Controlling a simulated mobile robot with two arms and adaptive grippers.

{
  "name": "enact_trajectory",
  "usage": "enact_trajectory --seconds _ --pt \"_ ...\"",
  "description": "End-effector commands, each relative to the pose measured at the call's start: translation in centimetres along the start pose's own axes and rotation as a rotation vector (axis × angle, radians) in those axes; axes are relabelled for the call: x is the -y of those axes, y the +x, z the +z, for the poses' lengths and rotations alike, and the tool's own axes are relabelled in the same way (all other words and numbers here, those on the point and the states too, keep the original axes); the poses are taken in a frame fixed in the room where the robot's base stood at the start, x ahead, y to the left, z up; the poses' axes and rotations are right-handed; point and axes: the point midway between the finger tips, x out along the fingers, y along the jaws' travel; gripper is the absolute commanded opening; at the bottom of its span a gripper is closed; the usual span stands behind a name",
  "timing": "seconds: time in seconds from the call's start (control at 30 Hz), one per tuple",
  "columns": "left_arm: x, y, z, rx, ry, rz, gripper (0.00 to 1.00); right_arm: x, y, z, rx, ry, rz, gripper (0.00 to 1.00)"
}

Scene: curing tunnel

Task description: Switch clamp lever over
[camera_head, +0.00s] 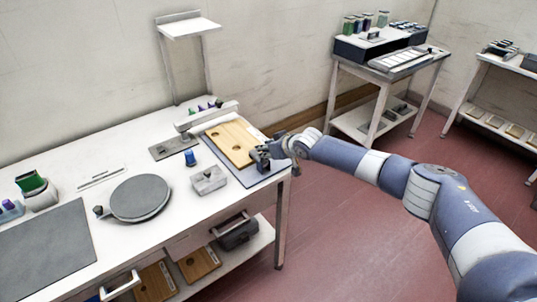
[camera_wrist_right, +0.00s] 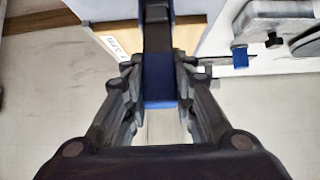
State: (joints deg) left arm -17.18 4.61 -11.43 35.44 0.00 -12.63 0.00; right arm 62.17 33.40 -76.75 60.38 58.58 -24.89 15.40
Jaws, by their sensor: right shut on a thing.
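My right gripper (camera_head: 268,154) is at the right end of the white workbench, beside the near right edge of a wooden board (camera_head: 232,137) with dark holes. In the right wrist view, my right gripper (camera_wrist_right: 158,85) is shut on the clamp lever (camera_wrist_right: 157,45), a dark bar with a blue end between the fingers. The board's edge (camera_wrist_right: 150,38) shows behind the lever there. The clamp's base and pivot are hidden by my gripper in the head view. My left gripper is in neither view.
The board lies on a blue-grey mat (camera_head: 263,181). A grey block (camera_head: 208,181), a small blue object (camera_head: 190,158) and a round grey turntable (camera_head: 140,198) stand left on the bench. A pale arm-like fixture (camera_head: 210,116) stands behind.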

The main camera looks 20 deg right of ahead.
Motion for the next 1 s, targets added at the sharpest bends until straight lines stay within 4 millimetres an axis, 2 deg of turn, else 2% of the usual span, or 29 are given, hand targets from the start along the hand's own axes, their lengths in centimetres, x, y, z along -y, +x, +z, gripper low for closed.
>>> enact_trajectory --seconds 0.7,0.73,0.8,1.0 --pt "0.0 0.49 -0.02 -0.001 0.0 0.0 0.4 -0.2 0.27 -0.4 0.046 0.0 0.003 0.0" --pt "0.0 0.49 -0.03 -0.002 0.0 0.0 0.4 -0.19 0.27 -0.4 0.046 0.0 0.003 0.29" --pt "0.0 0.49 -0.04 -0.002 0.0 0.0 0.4 -0.19 0.27 -0.41 0.046 0.0 0.003 0.45" --pt "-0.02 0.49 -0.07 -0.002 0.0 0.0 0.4 -0.11 0.29 -0.36 0.046 0.0 0.001 0.45"
